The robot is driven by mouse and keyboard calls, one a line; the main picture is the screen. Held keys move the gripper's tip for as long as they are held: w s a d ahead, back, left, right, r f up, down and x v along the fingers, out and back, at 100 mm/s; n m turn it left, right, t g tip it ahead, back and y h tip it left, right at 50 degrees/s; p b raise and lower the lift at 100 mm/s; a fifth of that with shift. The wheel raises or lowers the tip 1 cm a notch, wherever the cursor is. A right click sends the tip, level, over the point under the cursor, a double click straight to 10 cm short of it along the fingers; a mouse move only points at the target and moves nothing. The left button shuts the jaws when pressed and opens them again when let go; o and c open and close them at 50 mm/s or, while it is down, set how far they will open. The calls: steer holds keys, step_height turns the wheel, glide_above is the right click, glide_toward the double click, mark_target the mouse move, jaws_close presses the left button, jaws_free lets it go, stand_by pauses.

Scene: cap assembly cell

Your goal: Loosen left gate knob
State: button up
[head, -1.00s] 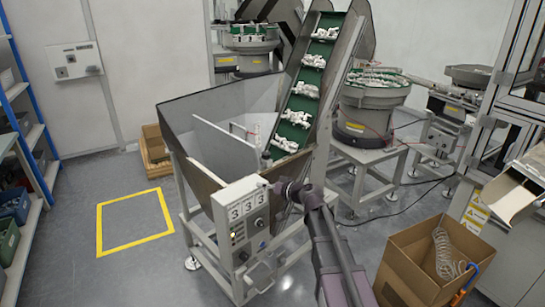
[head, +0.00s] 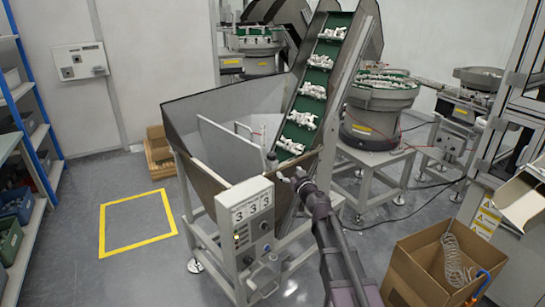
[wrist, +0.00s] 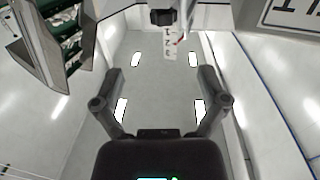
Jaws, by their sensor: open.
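A dark knob (wrist: 162,17) shows at the top centre of the wrist view, beside a small white scale plate (wrist: 169,45) with numbers and a red mark. I cannot tell whether it is the left gate knob. In the head view a small dark knob (head: 271,158) stands at the hopper's inner edge, by the foot of the conveyor. My gripper (head: 292,177) is just right of and below that knob in the picture. In the wrist view my gripper (wrist: 160,82) has its two fingers spread, with nothing between them, apart from the knob.
The grey hopper (head: 193,167) carries a control box (head: 247,215) at its front. The green conveyor (head: 313,90) with white parts rises behind my gripper. An open cardboard box (head: 415,268) stands at lower right. The yellow floor square (head: 138,245) at left is empty.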

mark_target(274, 157)
steer(key=shift+s+a, duration=0.1)
steer(key=shift+a, duration=0.05)
steer(key=shift+a, duration=0.1)
steer(key=x, duration=1.4)
steer(key=c, duration=1.2)
